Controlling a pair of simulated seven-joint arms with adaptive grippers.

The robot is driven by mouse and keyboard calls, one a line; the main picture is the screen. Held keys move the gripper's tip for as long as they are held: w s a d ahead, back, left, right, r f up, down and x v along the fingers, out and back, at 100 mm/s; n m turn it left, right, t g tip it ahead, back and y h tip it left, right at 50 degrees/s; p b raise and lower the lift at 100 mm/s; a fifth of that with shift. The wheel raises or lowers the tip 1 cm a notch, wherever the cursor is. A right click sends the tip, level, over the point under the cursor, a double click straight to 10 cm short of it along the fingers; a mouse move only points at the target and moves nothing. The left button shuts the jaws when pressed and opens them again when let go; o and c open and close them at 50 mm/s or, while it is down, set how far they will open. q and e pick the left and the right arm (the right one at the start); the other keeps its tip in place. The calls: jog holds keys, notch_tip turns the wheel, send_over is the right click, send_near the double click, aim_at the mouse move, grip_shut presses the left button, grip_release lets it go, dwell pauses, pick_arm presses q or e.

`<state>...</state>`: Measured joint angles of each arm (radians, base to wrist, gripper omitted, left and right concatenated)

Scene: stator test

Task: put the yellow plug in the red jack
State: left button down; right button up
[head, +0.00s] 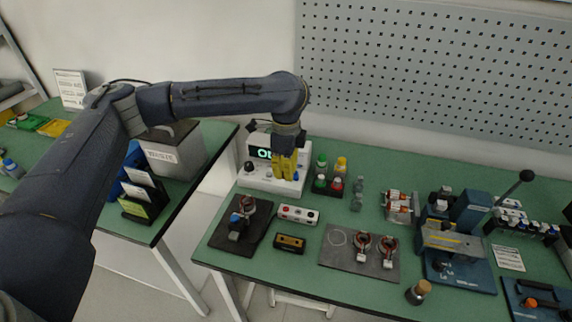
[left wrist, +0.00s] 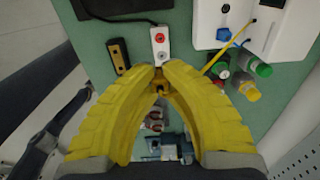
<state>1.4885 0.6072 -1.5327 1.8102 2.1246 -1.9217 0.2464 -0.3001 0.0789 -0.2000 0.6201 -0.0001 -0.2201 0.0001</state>
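My left gripper (head: 284,168) has yellow ribbed fingers pointing down in front of the white meter. In the left wrist view its fingertips (left wrist: 160,74) come together on a small yellow plug (left wrist: 160,88), mostly hidden between them. A yellow cable (left wrist: 217,54) runs from behind the right finger toward the meter. The red jack (left wrist: 160,37) is on a small white box (left wrist: 159,46) just beyond the fingertips, with the plug apart from it. The white box (head: 298,214) also shows in the head view, to the lower right of the gripper. My right gripper is not in view.
The white meter (head: 253,177) with a lit display stands behind the gripper. A black-and-yellow block (head: 289,244) lies in front of the white box. A rack of colored bottles (head: 327,187) is right of the meter. A dark plate with coils (head: 343,259) lies right of the block.

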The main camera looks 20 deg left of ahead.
pick_arm(q)
jog(key=shift+f, duration=5.9)
jog(key=shift+f, duration=1.15)
jog(key=c, duration=1.5)
grip_release()
jog(key=shift+r, duration=6)
